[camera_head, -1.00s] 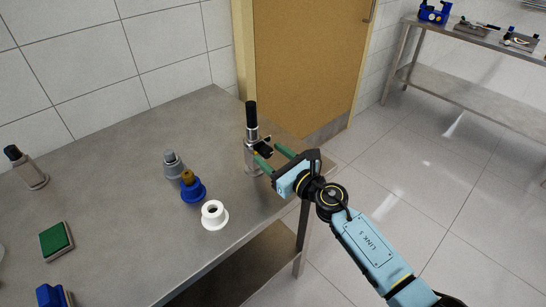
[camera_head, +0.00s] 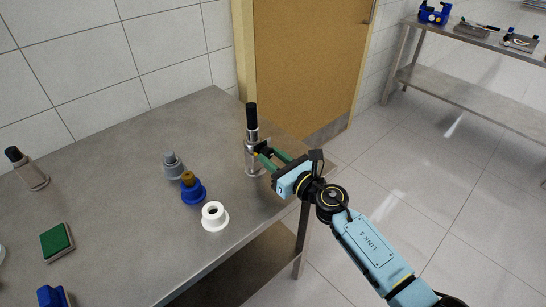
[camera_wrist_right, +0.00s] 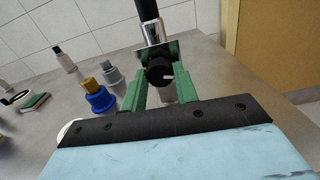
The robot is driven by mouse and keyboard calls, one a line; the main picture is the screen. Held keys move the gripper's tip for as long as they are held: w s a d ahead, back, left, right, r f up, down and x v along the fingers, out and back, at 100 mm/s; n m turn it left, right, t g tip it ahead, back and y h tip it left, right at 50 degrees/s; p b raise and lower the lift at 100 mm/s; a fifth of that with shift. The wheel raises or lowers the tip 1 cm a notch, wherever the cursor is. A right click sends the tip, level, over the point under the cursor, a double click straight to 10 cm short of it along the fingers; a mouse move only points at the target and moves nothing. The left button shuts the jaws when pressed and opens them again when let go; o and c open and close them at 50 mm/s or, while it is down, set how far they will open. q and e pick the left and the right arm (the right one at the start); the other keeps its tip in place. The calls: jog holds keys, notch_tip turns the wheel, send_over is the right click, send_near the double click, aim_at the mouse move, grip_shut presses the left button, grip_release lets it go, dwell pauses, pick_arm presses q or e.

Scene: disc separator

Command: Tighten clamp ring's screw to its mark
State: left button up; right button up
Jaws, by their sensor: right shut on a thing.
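The separator (camera_head: 253,158) is a metal cylinder with a black top, standing upright near the table's right corner. The clamp ring's screw has a black knob (camera_wrist_right: 160,72) with a white pointer line, seen in the right wrist view. A small yellow mark (camera_wrist_right: 146,69) shows at the left of the knob. My right gripper (camera_wrist_right: 160,90) has its green fingers on either side of the knob and is shut on it. In the head view the right gripper (camera_head: 262,158) reaches the separator from the right; the fingers partly hide the knob there. My left gripper is not in view.
On the table (camera_head: 120,150) stand a grey fitting (camera_head: 173,166), a blue fitting with a brass top (camera_head: 193,190) and a white flanged ring (camera_head: 214,217). A green-topped block (camera_head: 56,241) and a bottle-like object (camera_head: 27,168) are farther left. A wooden door (camera_head: 305,65) is behind.

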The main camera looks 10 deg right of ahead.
jog(key=m+p, duration=0.1)
jog(key=m, duration=0.3)
jog(key=m+p, duration=0.1)
jog(key=m, duration=0.4)
jog(key=m+p, duration=0.1)
jog(key=m, duration=0.3)
jog(key=m+p, duration=0.1)
jog(key=m, duration=0.4)
jog(key=shift+p, duration=0.3)
jog(key=m+p, duration=0.1)
jog(key=m, duration=0.2)
jog(key=shift+m, duration=0.3)
jog(key=m+p, duration=0.1)
jog(key=m, duration=0.3)
jog(key=shift+m, duration=0.3)
jog(key=m+p, duration=0.1)
jog(key=m, duration=0.2)
jog(key=shift+f+m, duration=0.1)
jog(key=shift+m, duration=1.7)
